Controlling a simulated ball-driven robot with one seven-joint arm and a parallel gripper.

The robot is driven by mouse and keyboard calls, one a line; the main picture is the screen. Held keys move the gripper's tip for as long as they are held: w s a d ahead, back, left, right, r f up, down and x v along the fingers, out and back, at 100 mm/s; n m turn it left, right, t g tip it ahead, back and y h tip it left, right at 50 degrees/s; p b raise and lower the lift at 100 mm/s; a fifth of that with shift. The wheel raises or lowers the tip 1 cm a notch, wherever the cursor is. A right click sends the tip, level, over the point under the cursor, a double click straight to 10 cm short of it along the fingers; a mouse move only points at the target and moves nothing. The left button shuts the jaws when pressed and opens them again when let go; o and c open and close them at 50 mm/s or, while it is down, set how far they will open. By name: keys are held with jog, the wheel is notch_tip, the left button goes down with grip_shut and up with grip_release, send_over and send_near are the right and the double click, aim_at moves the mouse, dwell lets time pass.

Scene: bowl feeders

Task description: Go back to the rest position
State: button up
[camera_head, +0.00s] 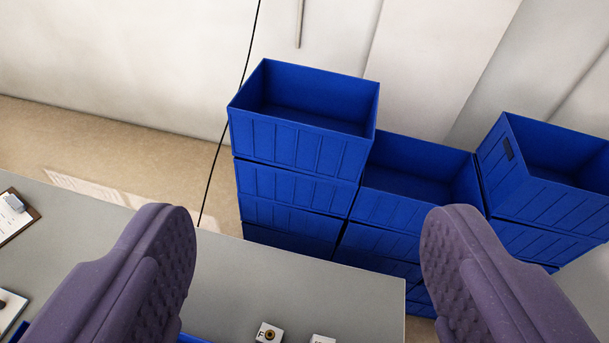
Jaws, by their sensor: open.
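My gripper (308,240) shows as two purple-grey padded fingers at the lower left and lower right of the head camera view. The fingers are wide apart, and nothing is held between them. The gripper is above the grey table (225,262). No separate marker of a rest position shows.
Stacks of blue crates (300,140) stand on the floor beyond the table, against a pale wall (120,60). Small white blocks (269,333) lie at the table's near edge of view. A clipboard (14,216) lies at far left. A thin black cable (233,120) hangs by the wall.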

jog(key=s+r, duration=0.1)
jog(key=s+r+m+t+b, duration=0.1)
jog(key=shift+s+a, duration=0.1)
jog(key=shift+s, duration=0.3)
dwell(1.0)
